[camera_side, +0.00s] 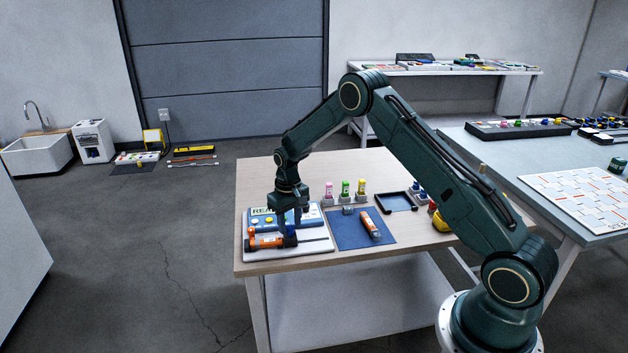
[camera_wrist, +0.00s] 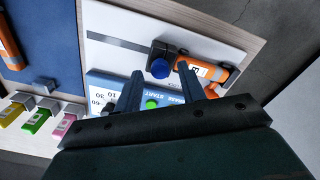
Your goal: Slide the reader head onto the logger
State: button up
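An orange logger with a white label (camera_side: 263,243) lies at the left of a white reader board (camera_side: 312,250). The logger also shows in the wrist view (camera_wrist: 215,73). The dark reader head with a blue knob (camera_wrist: 161,68) sits just beside the logger's end, on the line of a dark rail (camera_wrist: 118,42). I cannot tell whether head and logger touch. My gripper (camera_side: 290,226) points down over the head. In the wrist view its fingers (camera_wrist: 160,76) are apart, with the knob showing between or just beyond their tips and gaps on both sides.
A blue panel with a green button (camera_wrist: 151,104) stands behind the rail. A second orange logger (camera_side: 370,226) lies on a blue mat (camera_side: 345,236). Pink, green and yellow pieces (camera_side: 345,188) stand at the back, near a black tray (camera_side: 397,203).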

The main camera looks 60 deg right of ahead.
jog(key=shift+r, duration=2.65)
jog(key=shift+a+r, duration=0.1)
jog(key=shift+r, duration=0.2)
jog(key=s+a+r+t, duration=0.1)
jog(key=s+a+r, duration=0.2)
jog(key=s+r, duration=0.3)
jog(key=s+a+r+n+t, duration=0.1)
jog(key=s+a+r, duration=0.2)
jog(key=r, duration=0.6)
jog(key=s+a+r+t, duration=0.1)
jog(key=s+a+r, duration=0.2)
jog(key=s+r, duration=0.3)
jog(key=s+a+r+n+t, duration=0.1)
jog(key=s+a+r, duration=0.1)
jog(key=s, duration=0.8)
jog(key=s+a+r+n+t, duration=0.1)
jog(key=s+a+r, duration=0.1)
jog(key=s, duration=0.8)
jog(key=shift+s+a+t, duration=0.3)
